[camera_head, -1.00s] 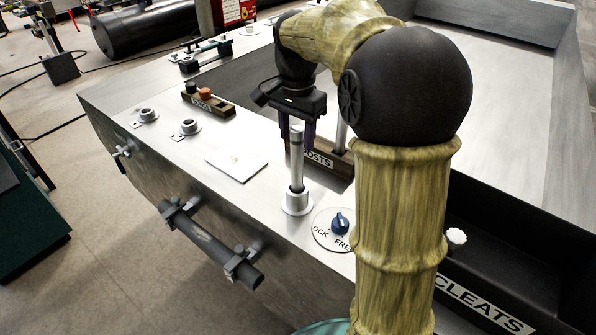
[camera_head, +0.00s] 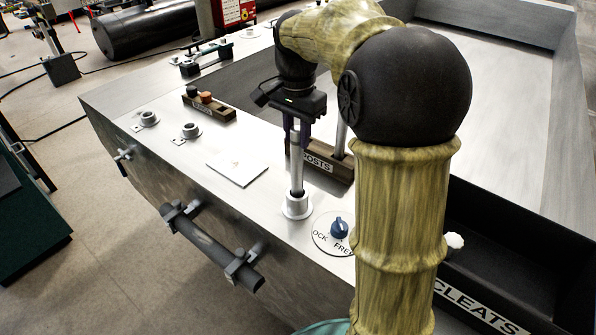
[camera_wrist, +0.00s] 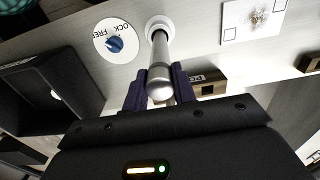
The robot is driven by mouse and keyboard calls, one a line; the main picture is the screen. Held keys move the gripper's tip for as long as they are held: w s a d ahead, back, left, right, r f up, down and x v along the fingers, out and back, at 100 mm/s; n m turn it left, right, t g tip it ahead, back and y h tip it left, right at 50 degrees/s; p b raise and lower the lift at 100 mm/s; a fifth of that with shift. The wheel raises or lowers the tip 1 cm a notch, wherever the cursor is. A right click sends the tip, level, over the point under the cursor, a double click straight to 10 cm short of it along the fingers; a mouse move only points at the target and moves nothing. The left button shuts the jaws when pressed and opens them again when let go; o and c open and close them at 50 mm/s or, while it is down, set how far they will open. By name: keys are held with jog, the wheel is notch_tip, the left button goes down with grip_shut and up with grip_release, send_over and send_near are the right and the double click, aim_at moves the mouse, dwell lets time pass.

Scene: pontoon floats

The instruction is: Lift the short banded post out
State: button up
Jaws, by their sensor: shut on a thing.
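The grey metal post (camera_head: 297,165) stands upright in a round collar socket (camera_head: 297,207) on the deck, with a dark band low on it just above the collar. My gripper (camera_head: 297,140) is shut on the upper part of the post from above. In the wrist view the two dark purple fingers of my gripper (camera_wrist: 158,88) press on both sides of the post (camera_wrist: 160,62), whose rounded top end faces the camera. Its foot sits in the white collar (camera_wrist: 158,25). The part inside the socket is hidden.
A blue knob (camera_head: 339,228) on a lock/free dial stands beside the socket. A tray labelled POSTS (camera_head: 322,166), holding another post, lies behind the gripper. A white plate (camera_head: 238,168) and empty sockets (camera_head: 190,131) are to the left. A dark bar (camera_head: 212,248) runs along the side.

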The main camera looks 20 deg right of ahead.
jog(key=shift+r+p, duration=2.8)
jog(key=shift+r, duration=0.25)
jog(key=shift+f, duration=0.1)
